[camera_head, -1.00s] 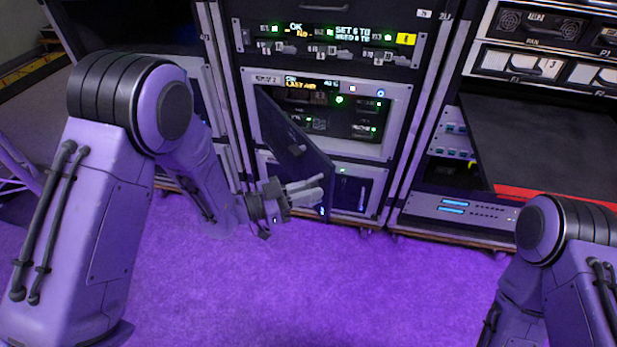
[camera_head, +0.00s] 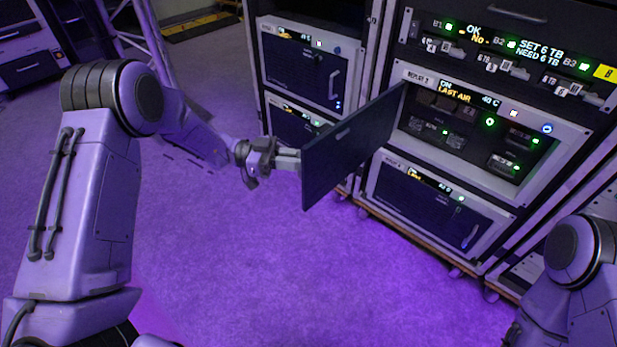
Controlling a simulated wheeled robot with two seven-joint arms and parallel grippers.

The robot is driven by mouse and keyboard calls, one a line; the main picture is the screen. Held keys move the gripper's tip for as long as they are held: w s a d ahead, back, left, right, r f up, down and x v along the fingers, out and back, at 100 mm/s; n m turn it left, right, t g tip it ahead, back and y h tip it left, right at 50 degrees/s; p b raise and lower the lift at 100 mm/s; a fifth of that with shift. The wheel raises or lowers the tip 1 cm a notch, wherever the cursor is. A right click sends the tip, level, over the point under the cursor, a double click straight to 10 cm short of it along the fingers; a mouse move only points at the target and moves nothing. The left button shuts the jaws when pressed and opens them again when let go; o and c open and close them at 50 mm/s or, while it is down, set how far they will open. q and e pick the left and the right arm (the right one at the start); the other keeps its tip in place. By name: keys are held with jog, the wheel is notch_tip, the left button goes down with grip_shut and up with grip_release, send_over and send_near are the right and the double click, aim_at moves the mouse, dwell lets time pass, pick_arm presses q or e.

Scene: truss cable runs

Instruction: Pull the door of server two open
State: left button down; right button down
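Server two (camera_head: 545,150), with a label that seems to read "REPLAY 2", is the middle unit of the right rack. Its dark door (camera_head: 350,145) stands swung wide out from the left side of its lit opening. The bay behind it shows green lights and dark modules. My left gripper (camera_head: 290,160) is at the door's free edge, on the side facing away from the opening. Its fingertips meet or pass behind the door, so I cannot tell if they grip anything. The door's handle is hidden. My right arm is at the lower right; its gripper is out of frame.
A closed unit (camera_head: 425,205) with a handle sits below server two. Another rack (camera_head: 300,65) with closed doors stands to the left. A truss post (camera_head: 140,35) rises at upper left. The purple carpet (camera_head: 240,270) in front is clear.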

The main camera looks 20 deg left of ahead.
pick_arm(q)
jog(key=shift+w+a+r+m+g+b, duration=0.1)
jog(key=shift+w+a+m+g+b, duration=0.15)
jog(key=shift+w+a+g, duration=0.35)
jog(key=shift+w+a+r+m+g+b, duration=0.15)
jog(key=shift+w+a+m+g, duration=0.25)
jog(key=shift+a, duration=0.3)
pick_arm(e)
jog(key=shift+f, duration=0.65)
pick_arm(q)
jog(key=c, duration=1.4)
grip_release()
jog(key=shift+o, duration=0.2)
jog(key=a, duration=1)
jog(key=shift+s+a+f+p, duration=0.15)
jog(key=shift+s+f+p, duration=0.05)
jog(key=shift+s+p, duration=0.2)
pick_arm(e)
jog(key=shift+r, duration=0.35)
